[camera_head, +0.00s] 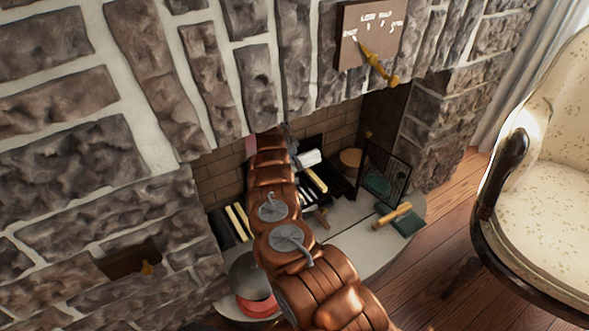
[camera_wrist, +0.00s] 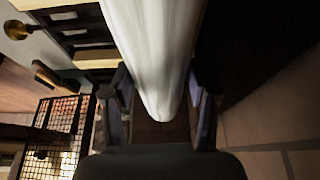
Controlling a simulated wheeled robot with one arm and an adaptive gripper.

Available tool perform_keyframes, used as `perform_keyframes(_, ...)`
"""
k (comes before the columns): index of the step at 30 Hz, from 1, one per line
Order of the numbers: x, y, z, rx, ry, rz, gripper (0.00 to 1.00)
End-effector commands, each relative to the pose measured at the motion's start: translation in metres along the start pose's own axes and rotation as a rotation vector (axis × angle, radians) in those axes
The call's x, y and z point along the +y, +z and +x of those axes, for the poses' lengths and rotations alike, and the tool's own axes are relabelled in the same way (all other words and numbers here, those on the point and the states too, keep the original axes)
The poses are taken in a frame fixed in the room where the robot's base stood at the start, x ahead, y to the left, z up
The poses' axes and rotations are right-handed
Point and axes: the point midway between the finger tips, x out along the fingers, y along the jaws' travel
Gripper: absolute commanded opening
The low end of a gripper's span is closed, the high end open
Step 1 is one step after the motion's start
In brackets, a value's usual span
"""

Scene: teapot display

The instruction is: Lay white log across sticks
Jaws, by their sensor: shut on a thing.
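The white log (camera_wrist: 158,60) fills the upper middle of the wrist view, its rounded near end between my fingers. My gripper (camera_wrist: 160,85) is shut on it, with one dark finger on each side. In the head view a white end (camera_head: 309,158), likely the same log, shows just right of my arm inside the fireplace. Pale sticks (camera_head: 239,219) lie left of my arm, and another pale stick (camera_head: 315,180) lies just below the white end. My arm hides the gripper and the middle of the hearth in the head view. I cannot tell whether the log touches the sticks.
A black mesh screen (camera_head: 383,176) stands at the right of the fireplace opening; its mesh also shows in the wrist view (camera_wrist: 55,140). A yellow-handled tool (camera_head: 392,215) lies on the pale hearth (camera_head: 345,240). A dark bowl (camera_head: 250,277) sits at lower left. An armchair (camera_head: 540,190) stands at right.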

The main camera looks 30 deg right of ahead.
Motion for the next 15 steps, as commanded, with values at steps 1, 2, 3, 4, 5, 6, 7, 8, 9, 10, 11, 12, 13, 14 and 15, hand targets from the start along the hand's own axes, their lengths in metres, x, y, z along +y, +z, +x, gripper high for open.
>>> perform_keyframes(1, 0.000, 0.003, 0.007, 0.000, 0.001, -0.001, 0.03)
perform_keyframes(2, 0.000, 0.005, 0.011, 0.001, 0.001, -0.001, 0.03)
perform_keyframes(3, 0.000, 0.007, 0.017, 0.001, 0.002, -0.002, 0.03)
perform_keyframes(4, 0.000, 0.009, 0.021, 0.001, 0.002, -0.003, 0.03)
perform_keyframes(5, 0.000, 0.011, 0.024, 0.001, 0.001, -0.003, 0.03)
perform_keyframes(6, 0.000, 0.013, 0.027, 0.000, 0.001, -0.004, 0.03)
perform_keyframes(7, 0.000, 0.013, 0.028, 0.000, 0.001, -0.004, 0.03)
perform_keyframes(8, 0.000, 0.013, 0.028, 0.000, 0.000, -0.003, 0.03)
perform_keyframes(9, 0.000, 0.013, 0.028, 0.000, 0.000, -0.003, 0.03)
perform_keyframes(10, -0.001, 0.013, 0.027, 0.000, -0.001, -0.003, 0.03)
perform_keyframes(11, -0.001, 0.013, 0.027, 0.000, -0.001, -0.003, 0.03)
perform_keyframes(12, 0.000, 0.013, 0.027, 0.000, 0.000, -0.003, 0.03)
perform_keyframes(13, 0.000, 0.013, 0.027, 0.000, -0.001, -0.003, 0.03)
perform_keyframes(14, 0.000, 0.013, 0.027, 0.000, 0.000, -0.003, 0.03)
perform_keyframes(15, 0.000, 0.013, 0.027, 0.000, 0.000, -0.003, 0.03)
